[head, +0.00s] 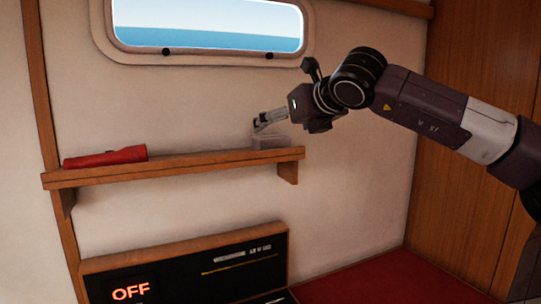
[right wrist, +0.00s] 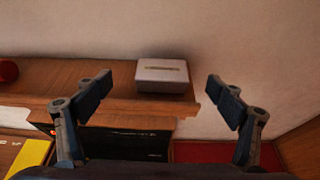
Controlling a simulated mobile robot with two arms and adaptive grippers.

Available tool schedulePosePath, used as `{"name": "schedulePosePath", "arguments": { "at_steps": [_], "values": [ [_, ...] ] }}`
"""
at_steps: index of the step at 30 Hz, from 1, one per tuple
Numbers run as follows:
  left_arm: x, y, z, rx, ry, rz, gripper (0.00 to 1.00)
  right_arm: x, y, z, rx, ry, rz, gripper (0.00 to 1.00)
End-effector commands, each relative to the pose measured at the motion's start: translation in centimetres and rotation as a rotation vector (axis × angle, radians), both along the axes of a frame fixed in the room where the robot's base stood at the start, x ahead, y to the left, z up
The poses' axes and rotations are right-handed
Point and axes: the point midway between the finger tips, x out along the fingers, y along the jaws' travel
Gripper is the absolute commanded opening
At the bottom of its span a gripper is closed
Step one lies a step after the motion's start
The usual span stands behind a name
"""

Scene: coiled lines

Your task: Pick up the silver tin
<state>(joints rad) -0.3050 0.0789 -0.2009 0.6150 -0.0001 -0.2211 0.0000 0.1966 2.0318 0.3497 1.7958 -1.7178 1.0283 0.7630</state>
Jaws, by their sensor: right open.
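The silver tin (head: 268,142) stands near the right end of the wooden shelf, partly hidden by my right gripper in the head view. In the right wrist view the tin (right wrist: 163,76) is a pale box with a small label, lying between and beyond the two fingertips. My right gripper (head: 258,124) is open and empty, just above and beside the tin. In the right wrist view its fingers (right wrist: 160,92) are spread wide, one to each side of the tin, apart from it. My left gripper is not in view.
The wooden shelf (head: 200,165) is bare between the tin and a red torch (head: 105,157) at its left end. A window (head: 208,22) is above. A dark panel reading OFF (head: 185,265) and a red cushion (head: 370,278) are below.

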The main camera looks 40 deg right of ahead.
Motion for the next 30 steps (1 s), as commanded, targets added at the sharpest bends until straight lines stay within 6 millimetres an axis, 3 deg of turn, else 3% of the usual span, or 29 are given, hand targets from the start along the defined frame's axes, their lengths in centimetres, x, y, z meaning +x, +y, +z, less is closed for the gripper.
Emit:
{"name": "schedulePosePath", "arguments": {
  "at_steps": [1, 3, 7, 17, 24, 30],
  "values": [
    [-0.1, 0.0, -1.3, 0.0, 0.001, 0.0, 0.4, 0.0, 0.0, -1.3, 0.0, 0.0, 0.0, 0.87],
    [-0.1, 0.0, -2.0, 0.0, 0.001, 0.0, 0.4, 0.0, 0.0, -2.0, 0.0, 0.001, 0.0, 0.87],
    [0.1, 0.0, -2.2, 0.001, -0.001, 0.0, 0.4, 0.2, -0.1, -2.4, 0.0, 0.001, 0.0, 0.87],
    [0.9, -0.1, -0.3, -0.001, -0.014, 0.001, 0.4, 2.8, -1.0, -3.1, 0.002, 0.004, 0.0, 0.87],
    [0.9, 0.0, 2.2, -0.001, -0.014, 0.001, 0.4, 5.4, -2.2, -3.8, 0.002, 0.005, 0.0, 0.87],
    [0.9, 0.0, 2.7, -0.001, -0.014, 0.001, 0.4, 6.8, -2.6, -4.7, 0.001, 0.002, 0.0, 0.87]
  ]
}}
